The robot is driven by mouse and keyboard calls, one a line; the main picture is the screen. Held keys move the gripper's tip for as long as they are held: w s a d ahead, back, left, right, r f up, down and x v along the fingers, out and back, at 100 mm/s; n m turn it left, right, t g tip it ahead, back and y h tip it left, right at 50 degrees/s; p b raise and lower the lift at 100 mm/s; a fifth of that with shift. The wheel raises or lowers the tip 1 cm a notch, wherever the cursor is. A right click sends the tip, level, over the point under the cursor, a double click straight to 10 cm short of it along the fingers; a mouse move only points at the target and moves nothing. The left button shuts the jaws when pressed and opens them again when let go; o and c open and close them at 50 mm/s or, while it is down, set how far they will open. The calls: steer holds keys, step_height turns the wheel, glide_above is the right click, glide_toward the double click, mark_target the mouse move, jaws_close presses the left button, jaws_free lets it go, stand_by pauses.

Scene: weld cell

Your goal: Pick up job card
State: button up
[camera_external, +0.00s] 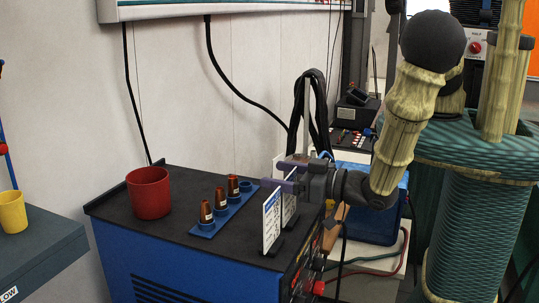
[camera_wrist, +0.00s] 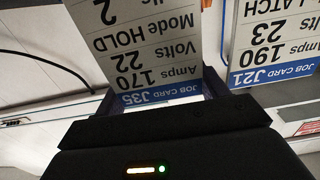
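In the wrist view, the job card J35 (camera_wrist: 160,72) is white with a blue band and appears upside down. Dark finger parts of my gripper (camera_wrist: 160,95) show on both sides of its banded end. The fingers are spread apart; whether they touch the card's edges is unclear. A second job card, J21 (camera_wrist: 273,45), stands to the right, outside the fingers. In the external view, my gripper (camera_external: 282,173) is over the right side of the dark bench top. White cards stand there, one in front (camera_external: 272,222), partly hidden by my gripper and each other.
A red cup (camera_external: 149,193) and a blue rack (camera_external: 222,220) with several copper-coloured pieces share the dark bench top (camera_external: 180,233). Black cables (camera_external: 318,110) hang behind my gripper. A blue box (camera_external: 380,222) stands to its right. A yellow cup (camera_external: 12,212) is far left.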

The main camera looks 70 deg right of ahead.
steer(key=c, duration=0.6)
steer(key=shift+c, duration=0.2)
step_height(320, 180, up, 10)
steer(key=b, duration=0.2)
steer(key=shift+b, duration=0.3)
